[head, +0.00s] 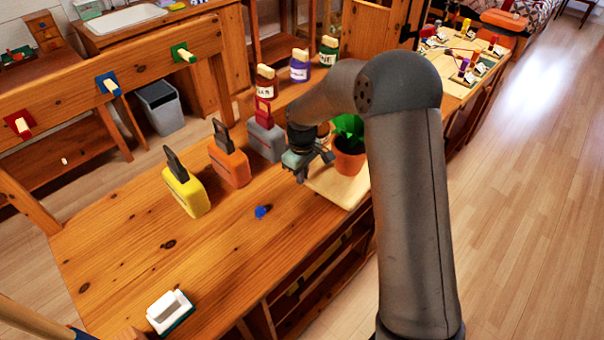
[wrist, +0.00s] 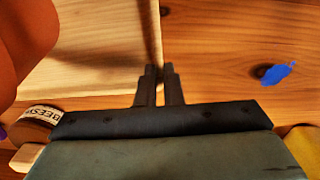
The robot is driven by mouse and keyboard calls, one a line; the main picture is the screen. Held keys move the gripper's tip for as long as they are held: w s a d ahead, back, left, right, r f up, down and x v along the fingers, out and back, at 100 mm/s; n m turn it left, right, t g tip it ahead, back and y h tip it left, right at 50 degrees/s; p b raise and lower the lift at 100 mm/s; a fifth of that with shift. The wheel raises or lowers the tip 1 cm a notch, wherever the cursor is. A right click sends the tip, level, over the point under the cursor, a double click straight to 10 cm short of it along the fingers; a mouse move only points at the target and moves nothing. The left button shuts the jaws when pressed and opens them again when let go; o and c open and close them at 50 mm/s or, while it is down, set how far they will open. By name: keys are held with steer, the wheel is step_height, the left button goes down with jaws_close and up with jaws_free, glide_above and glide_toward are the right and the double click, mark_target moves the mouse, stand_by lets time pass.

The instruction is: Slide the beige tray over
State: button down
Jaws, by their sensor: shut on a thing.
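The beige tray (head: 328,190) is a pale, flat wooden board on the workbench, partly hidden by my arm in the head view. A terracotta pot (head: 350,162) with a green plant stands on it. In the wrist view the tray (wrist: 110,65) fills the upper left, with the pot (wrist: 20,45) at the left edge. My gripper (head: 300,174) is low at the tray's left side. In the wrist view its fingers (wrist: 159,70) are nearly together at the tray's edge, shut on it.
Yellow (head: 185,192), orange (head: 229,163) and grey (head: 265,140) cans stand behind, with labelled jars (head: 299,66) farther back. A white box (head: 170,311) sits at the near left. The bench's middle is mostly clear.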

steer(key=c, duration=1.5)
jaws_free()
step_height(320, 180, up, 18)
steer(key=shift+f+b, duration=0.2)
steer(key=shift+b, duration=0.25)
steer(key=s+d+f+m, duration=0.1)
steer(key=s+d+m, duration=0.2)
steer(key=s, duration=0.7)
steer(key=s+d+f+m, duration=0.1)
steer(key=s+d+m, duration=0.2)
steer(key=s+d, duration=0.3)
steer(key=s+d+f+m, duration=0.2)
steer(key=s+d+m, duration=0.2)
steer(key=s, duration=1.1)
steer(key=shift+d, duration=0.35)
